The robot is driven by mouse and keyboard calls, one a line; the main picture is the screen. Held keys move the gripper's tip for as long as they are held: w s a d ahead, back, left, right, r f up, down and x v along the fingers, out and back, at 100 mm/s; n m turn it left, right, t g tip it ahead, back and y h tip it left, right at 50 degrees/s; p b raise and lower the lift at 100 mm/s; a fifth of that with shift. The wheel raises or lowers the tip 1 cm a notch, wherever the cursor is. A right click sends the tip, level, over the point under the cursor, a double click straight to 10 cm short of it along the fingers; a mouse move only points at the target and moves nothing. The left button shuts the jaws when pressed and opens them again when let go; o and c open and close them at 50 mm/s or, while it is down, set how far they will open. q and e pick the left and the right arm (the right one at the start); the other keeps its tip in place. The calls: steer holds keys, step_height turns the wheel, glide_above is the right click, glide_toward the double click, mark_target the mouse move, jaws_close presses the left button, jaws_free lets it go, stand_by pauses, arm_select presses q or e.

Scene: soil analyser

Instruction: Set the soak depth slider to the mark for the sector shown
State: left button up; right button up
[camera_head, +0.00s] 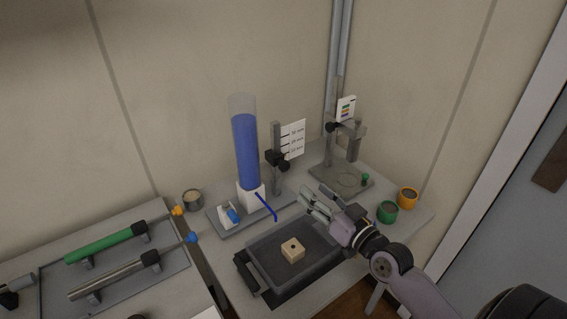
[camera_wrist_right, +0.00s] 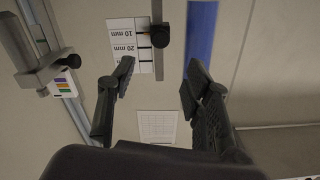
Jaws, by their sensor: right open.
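The slider is a black clamp with a round knob (camera_head: 271,155) on a grey upright post (camera_head: 277,131). Beside it is a white card (camera_head: 294,138) with mm marks. In the right wrist view, which is upside down, the knob (camera_wrist_right: 160,36) is near the 10 mm and 20 mm marks of the card (camera_wrist_right: 122,40); I cannot tell its exact setting. A card with coloured bands (camera_head: 346,108) stands on a second stand; it also shows in the wrist view (camera_wrist_right: 66,86). My right gripper (camera_head: 314,201) is open and empty, below and right of the slider, apart from it.
A tall blue-filled cylinder (camera_head: 246,150) stands left of the post. In front is a dark tray (camera_head: 268,268) with a wooden block (camera_head: 292,250). Green (camera_head: 387,212) and orange (camera_head: 408,198) cups stand right.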

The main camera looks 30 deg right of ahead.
mark_target(286, 168)
steer(key=w, duration=0.4)
steer(key=w+a, duration=0.1)
steer(key=w, duration=0.3)
steer(key=w+p, duration=0.1)
steer(key=w, duration=0.3)
steer(key=shift+w+a+f, duration=0.1)
steer(key=shift+w+a, duration=0.3)
steer(key=shift+w, duration=0.45)
arm_select(q)
steer(key=shift+w+r, duration=0.45)
steer(key=shift+r, duration=0.3)
arm_select(e)
jaws_close()
